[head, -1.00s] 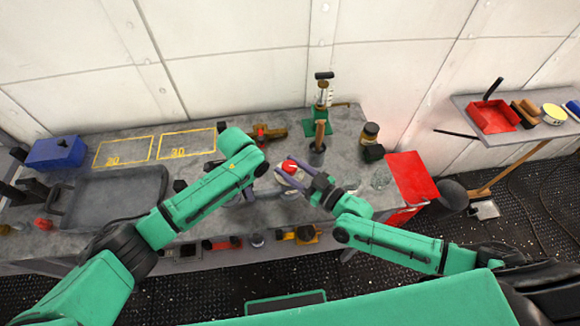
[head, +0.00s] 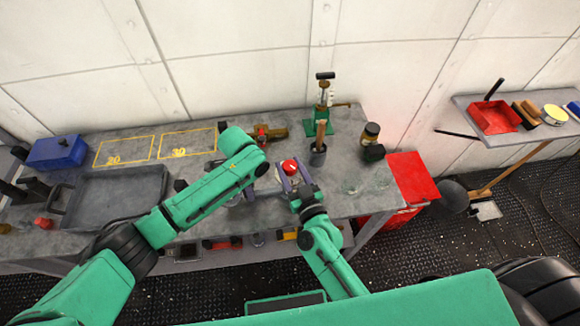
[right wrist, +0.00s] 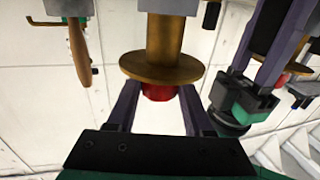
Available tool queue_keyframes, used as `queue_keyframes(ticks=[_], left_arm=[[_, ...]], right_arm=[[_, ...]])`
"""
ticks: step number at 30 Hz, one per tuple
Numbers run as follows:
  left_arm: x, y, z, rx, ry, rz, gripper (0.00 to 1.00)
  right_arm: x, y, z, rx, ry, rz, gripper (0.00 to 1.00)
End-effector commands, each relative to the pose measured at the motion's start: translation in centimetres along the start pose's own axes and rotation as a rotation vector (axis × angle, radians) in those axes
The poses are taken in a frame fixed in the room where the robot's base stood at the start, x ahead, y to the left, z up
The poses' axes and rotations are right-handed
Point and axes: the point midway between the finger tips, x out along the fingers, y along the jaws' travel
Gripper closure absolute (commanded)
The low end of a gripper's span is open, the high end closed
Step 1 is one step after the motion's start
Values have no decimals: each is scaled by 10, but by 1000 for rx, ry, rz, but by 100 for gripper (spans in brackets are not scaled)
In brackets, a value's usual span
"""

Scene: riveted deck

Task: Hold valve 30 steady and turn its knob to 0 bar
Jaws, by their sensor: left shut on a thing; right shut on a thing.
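The valve's red knob (head: 289,166) shows over the grey bench, with my right gripper (head: 291,174) around it, one finger on each side. In the right wrist view the red knob (right wrist: 158,92) sits under a round brass flange (right wrist: 162,68), between the fingers of my right gripper (right wrist: 160,98). My left gripper (head: 272,190) comes in low from the left at the same valve, shut; its grip point is mostly hidden by the arms. Its dark purple fingers also show at the right of the right wrist view. The valve's number and knob scale are not readable.
Two yellow-outlined areas, marked 20 (head: 122,151) and 30 (head: 188,143), lie empty on the bench behind a grey tray (head: 118,198). A blue box (head: 56,152) stands left. A green-based tool (head: 319,127) and a dark cup (head: 318,152) stand behind the valve.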

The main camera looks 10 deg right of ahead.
Motion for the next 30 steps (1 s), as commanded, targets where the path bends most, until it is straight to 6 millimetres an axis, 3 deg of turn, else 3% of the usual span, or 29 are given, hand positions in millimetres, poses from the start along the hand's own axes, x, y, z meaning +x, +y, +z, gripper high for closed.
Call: queue_keyframes(ticks=[15, 16, 18, 27, 30], left_arm=[[1, 1, -2, 4, 3, 2, 100], [1, 1, -2, 4, 3, 2, 100], [1, 1, -2, 4, 3, 2, 100], [1, 1, -1, 3, 3, 3, 100], [1, 1, -1, 3, 2, 3, 100]], right_arm=[[0, -1, 0, 2, -1, 30, 100], [0, -1, 0, 2, -1, 30, 41], [0, -1, 0, 2, -2, 30, 18], [-1, 0, 1, 1, -3, 30, 18], [-10, 0, 2, 1, -5, 30, 18]])
